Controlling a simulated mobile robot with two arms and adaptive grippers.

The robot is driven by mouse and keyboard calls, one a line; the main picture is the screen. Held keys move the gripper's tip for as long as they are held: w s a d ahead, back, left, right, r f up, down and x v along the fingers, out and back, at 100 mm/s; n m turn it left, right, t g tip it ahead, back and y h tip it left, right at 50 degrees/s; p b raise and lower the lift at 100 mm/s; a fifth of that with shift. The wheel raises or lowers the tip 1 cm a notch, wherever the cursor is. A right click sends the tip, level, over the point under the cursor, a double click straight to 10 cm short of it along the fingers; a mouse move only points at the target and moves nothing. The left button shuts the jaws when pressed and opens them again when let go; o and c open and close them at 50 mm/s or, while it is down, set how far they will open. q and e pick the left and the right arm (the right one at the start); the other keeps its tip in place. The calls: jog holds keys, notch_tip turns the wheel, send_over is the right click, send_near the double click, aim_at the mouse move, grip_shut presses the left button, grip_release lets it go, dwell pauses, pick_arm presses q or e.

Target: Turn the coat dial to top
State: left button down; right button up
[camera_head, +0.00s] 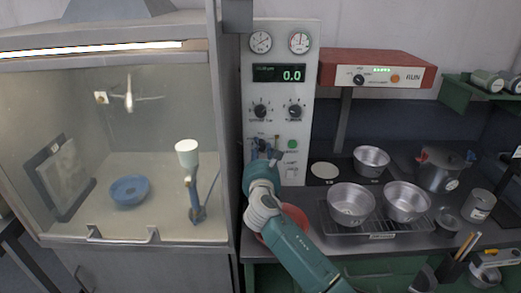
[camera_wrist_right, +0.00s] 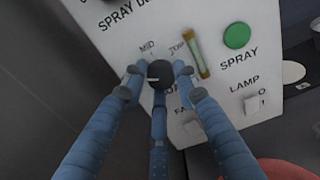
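The coat dial is a small black round knob (camera_wrist_right: 160,73) on the white panel, with the labels MID and TOP above it. A small pale mark shows at its left side, but I cannot tell its setting surely. My right gripper (camera_wrist_right: 159,78) has its blue fingers around the dial, one on each side and one from below, with the tips close against it. In the head view my right gripper (camera_head: 264,148) is at the lower left of the control panel (camera_head: 301,78) and partly covers the dial. My left gripper is not in view.
A green SPRAY button (camera_wrist_right: 237,35) and a LAMP switch (camera_wrist_right: 255,103) sit right of the dial. A yellowish tube (camera_wrist_right: 197,53) is close to the right finger. The glass cabinet (camera_head: 225,130) stands left. Metal pans (camera_head: 352,203) stand right; a reddish bowl (camera_head: 295,216) is below my arm.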

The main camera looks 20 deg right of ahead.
jog(key=shift+r+m, duration=0.2)
jog(key=shift+m, duration=0.1)
jog(key=m, duration=0.2)
jog(key=shift+d+m+b, duration=0.1)
jog(key=shift+m+b, duration=0.2)
jog(key=shift+b, duration=0.1)
jog(key=m+b, duration=0.1)
jog(key=m, duration=0.2)
jog(key=shift+m, duration=0.3)
jog(key=m+b, duration=0.3)
jog(key=m, duration=0.3)
jog(key=shift+d, duration=0.15)
jog(key=m+b, duration=0.1)
jog(key=m, duration=0.2)
jog(key=m+b, duration=0.1)
jog(key=m, duration=0.1)
jog(key=shift+f+m, duration=0.2)
jog(key=shift+m, duration=0.2)
jog(key=m+b, duration=0.2)
jog(key=m, duration=0.2)
jog(key=shift+f, duration=0.1)
jog(key=shift+m+b, duration=0.4)
jog(key=shift+m, duration=0.3)
jog(key=shift+f, duration=0.2)
